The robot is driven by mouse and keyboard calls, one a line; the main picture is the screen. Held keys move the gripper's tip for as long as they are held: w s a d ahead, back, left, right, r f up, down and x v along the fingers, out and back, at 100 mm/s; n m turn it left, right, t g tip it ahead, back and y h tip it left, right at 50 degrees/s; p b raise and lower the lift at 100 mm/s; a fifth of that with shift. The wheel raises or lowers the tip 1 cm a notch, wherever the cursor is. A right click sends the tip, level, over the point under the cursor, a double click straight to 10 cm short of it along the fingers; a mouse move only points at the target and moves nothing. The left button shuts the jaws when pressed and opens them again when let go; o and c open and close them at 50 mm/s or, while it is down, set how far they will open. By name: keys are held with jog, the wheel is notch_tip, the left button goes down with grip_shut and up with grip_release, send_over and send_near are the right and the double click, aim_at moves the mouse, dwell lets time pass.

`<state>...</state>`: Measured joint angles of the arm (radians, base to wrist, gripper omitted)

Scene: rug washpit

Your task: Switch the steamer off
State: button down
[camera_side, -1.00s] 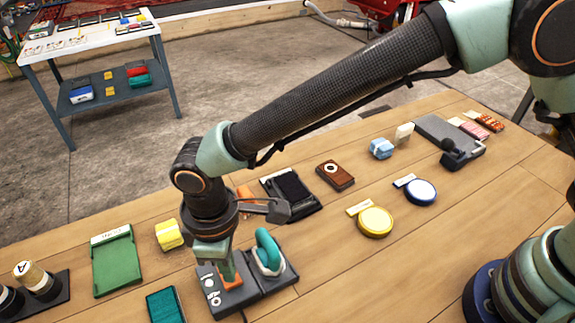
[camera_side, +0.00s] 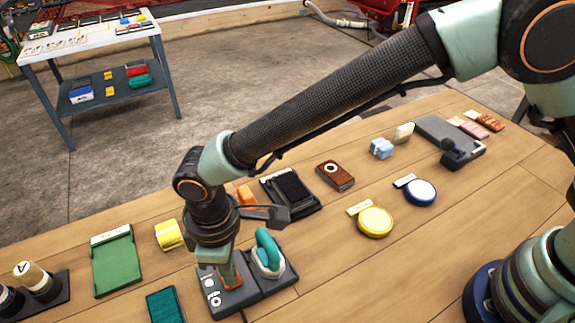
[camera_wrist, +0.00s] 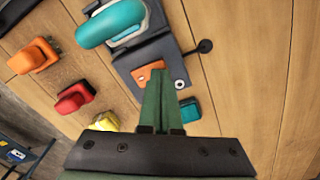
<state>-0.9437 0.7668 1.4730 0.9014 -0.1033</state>
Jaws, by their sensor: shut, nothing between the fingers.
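The steamer's dark grey base (camera_side: 270,284) stands at the front of the bench, with a teal-handled head (camera_side: 267,250) resting on its right part. White marks (camera_side: 212,287) show on the base's left part. The wrist view shows the base (camera_wrist: 150,55), the teal handle (camera_wrist: 110,22) and an orange switch piece (camera_wrist: 147,71). My gripper (camera_side: 232,283) is shut and empty, pointing down over the base's left part. In the wrist view its green fingertips (camera_wrist: 164,78) are right beside the orange piece and partly cover it. I cannot tell whether they touch, or the switch's position.
A green tray (camera_side: 117,262), a yellow block (camera_side: 169,235) and a teal block (camera_side: 165,304) lie left of the steamer. A black pad (camera_side: 291,188) and an orange item (camera_side: 246,195) are behind it. Bare wood lies to the right, before a yellow round tin (camera_side: 375,221).

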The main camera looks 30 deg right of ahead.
jog(key=shift+f, duration=0.4)
jog(key=shift+r, duration=3.55)
jog(key=w+d+r+m+t+y, duration=0.1)
jog(key=w+d+r+m, duration=0.2)
jog(key=d+r, duration=0.5)
jog(key=w+d+r+m+t, duration=0.1)
jog(key=w+d+r+m, duration=0.25)
jog(key=d, duration=0.85)
jog(key=s+d+r+m+t, duration=0.1)
jog(key=s+d+m, duration=0.1)
jog(key=d, duration=0.7)
jog(key=s+d+r+m+t+h, duration=0.1)
jog(key=s+d+m+t, duration=0.1)
jog(key=d, duration=0.8)
jog(key=s+m, duration=0.1)
jog(key=s, duration=0.1)
jog(key=shift+s+d+t, duration=0.25)
jog(key=shift+s+t, duration=0.05)
jog(key=shift+r+m, duration=0.1)
jog(key=shift+m, duration=0.15)
